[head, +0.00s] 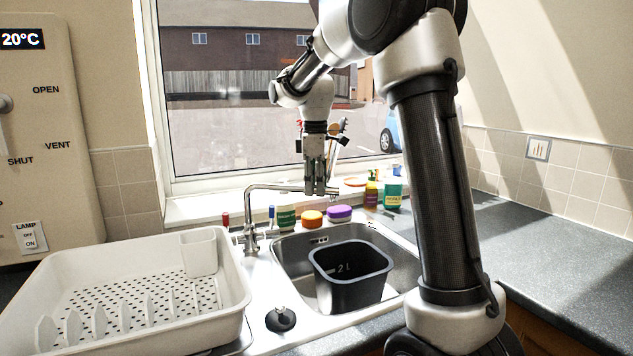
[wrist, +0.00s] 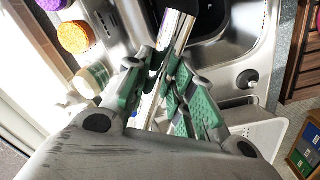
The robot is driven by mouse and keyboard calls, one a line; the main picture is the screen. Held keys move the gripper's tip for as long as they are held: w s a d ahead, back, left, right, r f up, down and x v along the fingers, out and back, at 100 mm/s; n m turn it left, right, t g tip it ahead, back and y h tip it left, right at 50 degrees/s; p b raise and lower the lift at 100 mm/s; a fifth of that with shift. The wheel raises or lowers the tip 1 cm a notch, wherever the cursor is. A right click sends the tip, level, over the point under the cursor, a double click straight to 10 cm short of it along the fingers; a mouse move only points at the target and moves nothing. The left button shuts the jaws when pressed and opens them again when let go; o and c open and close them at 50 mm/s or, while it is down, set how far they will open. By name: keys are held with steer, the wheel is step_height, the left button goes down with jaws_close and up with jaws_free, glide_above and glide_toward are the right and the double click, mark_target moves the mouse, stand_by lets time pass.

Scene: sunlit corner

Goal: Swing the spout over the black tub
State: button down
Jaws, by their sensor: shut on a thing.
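The metal tap stands behind the sink on the left, and its long spout (head: 280,187) points right across the back of the basin. My gripper (head: 321,190) is shut on the spout near its free end. In the wrist view, the spout (wrist: 179,30) runs between the green-padded fingers of my gripper (wrist: 165,62). The black tub (head: 350,292), marked 2 L, stands upright in the basin. In the head view the spout's end appears above and behind the tub's back rim; the exact depth gap is hard to tell.
A white dish rack (head: 215,322) stands left of the sink, with a black plug (head: 281,318) beside it. Sponges and bottles, including a green-labelled tub (head: 393,194), line the sill behind. The right worktop (head: 555,240) is clear.

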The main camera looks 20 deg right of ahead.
steer(key=shift+s+a+m, duration=0.4)
steer(key=shift+s+a, duration=0.05)
steer(key=shift+s, duration=0.15)
steer(key=c, duration=1.2)
jaws_free()
step_height(320, 180, up, 12)
steer(key=shift+s+a, duration=0.15)
